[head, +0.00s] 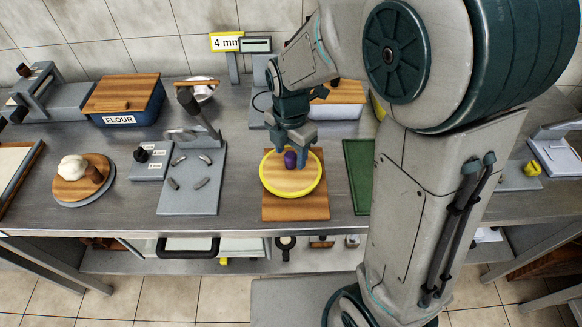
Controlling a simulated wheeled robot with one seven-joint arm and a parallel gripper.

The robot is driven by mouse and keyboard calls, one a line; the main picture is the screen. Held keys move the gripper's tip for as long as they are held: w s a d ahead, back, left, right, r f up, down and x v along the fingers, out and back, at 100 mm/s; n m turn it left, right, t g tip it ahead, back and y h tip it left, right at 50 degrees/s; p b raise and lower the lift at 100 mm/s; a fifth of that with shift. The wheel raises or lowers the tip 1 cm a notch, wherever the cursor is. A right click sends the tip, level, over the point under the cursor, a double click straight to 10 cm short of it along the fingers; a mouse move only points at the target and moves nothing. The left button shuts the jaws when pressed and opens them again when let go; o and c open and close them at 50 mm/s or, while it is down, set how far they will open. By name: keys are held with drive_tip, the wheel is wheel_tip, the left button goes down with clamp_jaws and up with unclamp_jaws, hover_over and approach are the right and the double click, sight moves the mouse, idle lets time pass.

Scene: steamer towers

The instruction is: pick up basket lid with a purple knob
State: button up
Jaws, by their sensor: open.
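The basket lid (291,183) is a round, light wooden disc with a yellow rim. It lies flat on a brown wooden board (295,213) on the steel counter. Its purple knob (290,160) stands at the lid's upper middle in the picture. My gripper (290,161) is over the lid, pointing down, with its open fingers on either side of the knob. I cannot tell whether the fingers touch the knob.
A grey plate with a lever press (190,187) stands left of the board, and a green mat (358,175) lies right. Behind are a flour box (124,100) and a scale with a "4 mm" sign (225,42). Dough (73,168) sits on a round board at left.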

wheel_tip(320, 180, down, 2)
drive_tip(key=shift+f, duration=0.15)
clamp_jaws()
